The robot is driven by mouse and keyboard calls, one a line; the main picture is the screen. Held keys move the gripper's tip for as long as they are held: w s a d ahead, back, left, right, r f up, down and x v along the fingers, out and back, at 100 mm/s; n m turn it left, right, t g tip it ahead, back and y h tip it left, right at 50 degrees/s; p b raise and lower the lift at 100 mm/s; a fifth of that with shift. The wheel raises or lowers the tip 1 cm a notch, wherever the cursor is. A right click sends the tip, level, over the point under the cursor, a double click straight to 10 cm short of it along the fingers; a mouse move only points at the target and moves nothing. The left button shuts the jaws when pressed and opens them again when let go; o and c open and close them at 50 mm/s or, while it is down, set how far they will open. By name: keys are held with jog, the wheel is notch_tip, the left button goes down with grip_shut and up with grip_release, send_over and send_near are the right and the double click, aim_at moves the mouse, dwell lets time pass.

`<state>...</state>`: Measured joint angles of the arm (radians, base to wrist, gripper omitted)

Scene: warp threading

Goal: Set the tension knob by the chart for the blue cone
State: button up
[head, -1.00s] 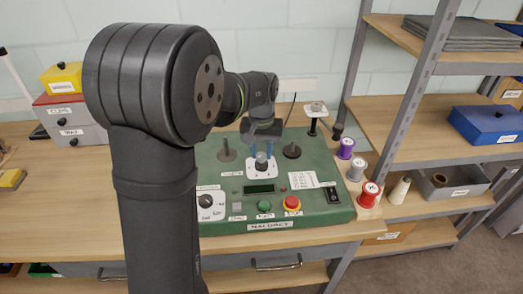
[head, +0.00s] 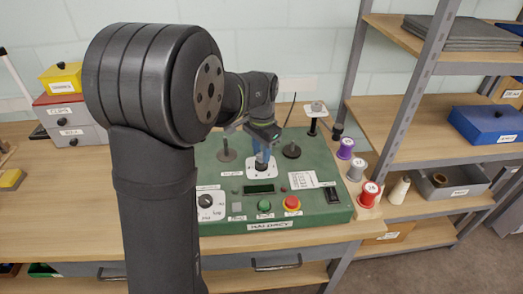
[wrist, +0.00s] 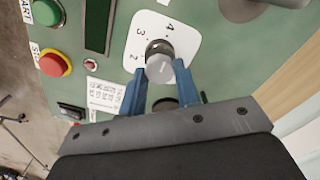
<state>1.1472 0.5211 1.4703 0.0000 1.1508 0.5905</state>
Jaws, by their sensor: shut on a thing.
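The tension knob (wrist: 159,68) is a grey round knob on a white dial plate (wrist: 136,52) marked with numbers; 2, 3 and 4 show in the wrist view. My gripper (wrist: 161,64) has its two blue fingers shut on the knob, one on each side. In the head view my gripper (head: 262,160) stands over the dial plate (head: 258,173) and hides most of the knob. The chart (head: 303,179) is a small white card right of the display; it also shows in the wrist view (wrist: 105,93), its text too small to read. I see no blue cone.
The green machine panel (head: 225,181) carries a green button (head: 264,206), a red button (head: 291,203), a black selector (head: 206,201) and two dark posts. Purple (head: 345,148), grey (head: 356,168) and red (head: 369,193) cones stand at its right.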

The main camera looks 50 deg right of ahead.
jog(key=shift+r, duration=0.1)
dwell(0.3)
jog(key=o, duration=1)
jog(key=shift+c, duration=0.2)
notch_tip(320, 180, up, 17)
jog(key=shift+r, duration=0.2)
jog(key=shift+f, duration=0.15)
notch_tip(320, 180, down, 17)
jog(key=shift+f, duration=0.15)
dwell(0.5)
